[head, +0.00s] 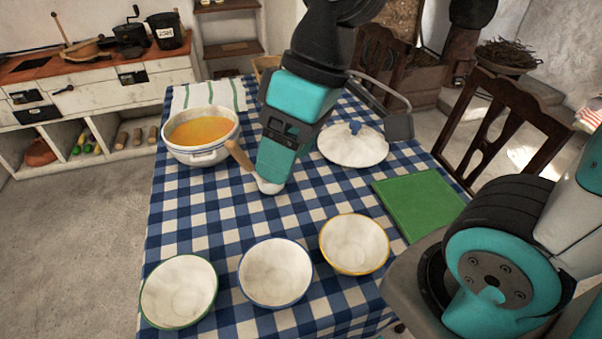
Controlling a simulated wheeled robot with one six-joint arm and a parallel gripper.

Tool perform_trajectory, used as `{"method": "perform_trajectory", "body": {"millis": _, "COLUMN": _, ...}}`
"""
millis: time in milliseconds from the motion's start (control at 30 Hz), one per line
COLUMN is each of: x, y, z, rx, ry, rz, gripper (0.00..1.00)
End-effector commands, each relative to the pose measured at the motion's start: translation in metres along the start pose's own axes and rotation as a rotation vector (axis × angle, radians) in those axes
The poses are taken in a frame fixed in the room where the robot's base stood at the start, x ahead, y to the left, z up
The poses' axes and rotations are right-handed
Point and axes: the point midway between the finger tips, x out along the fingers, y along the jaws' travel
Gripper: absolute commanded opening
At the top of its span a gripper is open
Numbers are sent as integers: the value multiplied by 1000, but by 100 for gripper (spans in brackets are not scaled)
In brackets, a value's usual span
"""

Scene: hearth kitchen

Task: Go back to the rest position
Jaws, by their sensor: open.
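My gripper (273,178) hangs over the middle of the blue-checked table, at the lower end of my teal and black arm. It is open; its fingers are hard to make out from this side. A ladle-like tool with a wooden handle (238,156) and a pale end shows beside and partly behind it. I cannot tell whether the gripper touches this tool. A white pot (204,156) of orange soup stands to the left of my gripper. A white lid (352,157) with a blue knob lies to its right.
Three bowls stand along the near edge: green-rimmed (179,291), blue-rimmed (276,272) and yellow-rimmed (354,244). A green board (418,203) lies at the right. A striped towel (231,93) lies behind the pot. A wooden chair (508,119) stands beyond the table's right side.

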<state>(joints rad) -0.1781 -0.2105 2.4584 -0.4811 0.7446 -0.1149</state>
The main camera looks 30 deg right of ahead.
Motion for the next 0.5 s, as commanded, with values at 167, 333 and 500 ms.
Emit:
{"method": "perform_trajectory", "body": {"millis": 167, "x": 7, "y": -32, "z": 30, "rx": 29, "ry": -12, "rz": -17, "gripper": 65}}
{"method": "perform_trajectory", "body": {"millis": 333, "x": 8, "y": -34, "z": 32, "rx": 37, "ry": -14, "rz": -19, "gripper": 65}}
{"method": "perform_trajectory", "body": {"millis": 500, "x": 8, "y": -34, "z": 32, "rx": 36, "ry": -14, "rz": -19, "gripper": 65}}
